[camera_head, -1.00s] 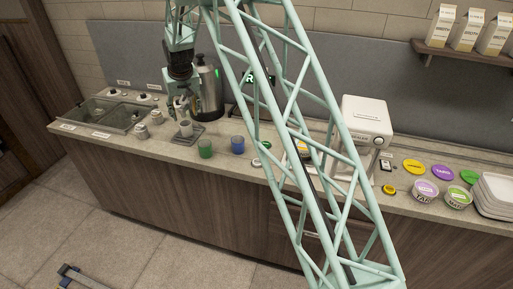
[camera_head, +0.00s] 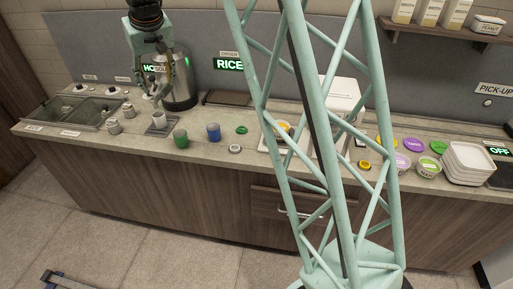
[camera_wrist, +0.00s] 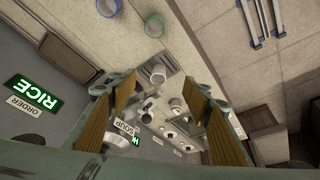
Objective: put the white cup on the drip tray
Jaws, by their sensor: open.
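The white cup (camera_head: 158,117) stands upright on the dark drip tray (camera_head: 152,132), in front of the silver soup urn. In the wrist view the cup (camera_wrist: 157,73) shows beyond the fingertips, over the tray, whose edge is partly hidden by it. My gripper (camera_head: 152,96) is above the cup and slightly left of it in the head view, apart from it. In the wrist view its two fingers (camera_wrist: 158,92) are spread wide with nothing between them.
A green cup (camera_head: 180,138) and a blue cup (camera_head: 213,132) stand right of the tray. The soup urn (camera_head: 181,80) is close behind my gripper.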

